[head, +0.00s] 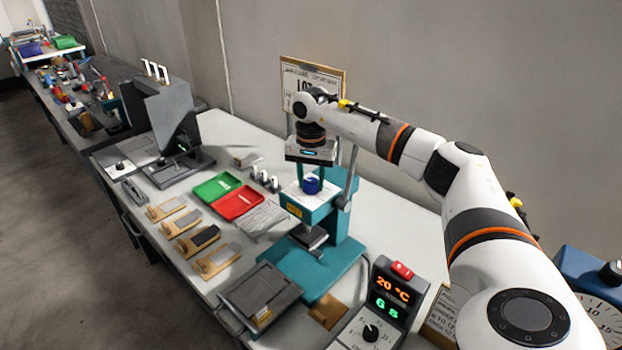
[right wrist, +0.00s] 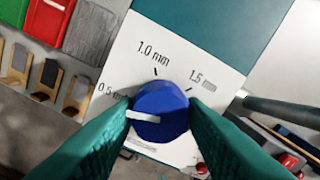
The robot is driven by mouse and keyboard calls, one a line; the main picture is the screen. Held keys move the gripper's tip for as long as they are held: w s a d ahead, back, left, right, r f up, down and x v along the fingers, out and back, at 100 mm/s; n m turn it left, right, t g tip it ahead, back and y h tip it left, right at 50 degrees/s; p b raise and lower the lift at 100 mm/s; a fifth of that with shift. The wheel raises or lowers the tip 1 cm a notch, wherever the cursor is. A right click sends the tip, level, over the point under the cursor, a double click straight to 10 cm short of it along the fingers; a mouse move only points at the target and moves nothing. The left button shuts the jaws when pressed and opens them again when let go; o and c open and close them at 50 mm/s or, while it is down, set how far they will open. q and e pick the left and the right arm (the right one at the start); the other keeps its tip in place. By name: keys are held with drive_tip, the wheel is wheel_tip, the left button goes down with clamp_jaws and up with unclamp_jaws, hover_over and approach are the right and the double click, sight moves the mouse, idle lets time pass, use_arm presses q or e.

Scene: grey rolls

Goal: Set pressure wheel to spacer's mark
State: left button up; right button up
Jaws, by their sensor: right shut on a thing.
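The pressure wheel is a blue knob (right wrist: 162,110) with a white pointer bar, on a white dial plate (right wrist: 140,27) marked 0.5 mm, 1.0 mm and 1.5 mm. The pointer points left, toward the 0.5 mm side; my finger hides part of that label and its tick. My right gripper (right wrist: 160,115) is shut on the knob, one green finger on each side. In the head view the wheel (head: 311,186) sits on top of the teal press (head: 322,215), just under my right gripper (head: 311,170). No spacer can be told for certain. My left gripper is not in view.
A green tray (head: 216,187) and a red tray (head: 238,204) lie left of the press. Several wooden holders (head: 216,262) with grey pieces stand at the front left. A control box (head: 385,300) reads 20 °C. A partly hidden sign (head: 300,78) hangs behind.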

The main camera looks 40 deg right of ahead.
sight(311, 181)
drive_tip(key=shift+w+r, duration=0.1)
drive_tip(key=shift+r, duration=0.05)
drive_tip(key=o, duration=1)
wheel_tip(311, 181, up, 12)
drive_tip(key=b, duration=0.2)
drive_tip(key=shift+b, duration=0.4)
drive_tip(key=shift+f, duration=0.2)
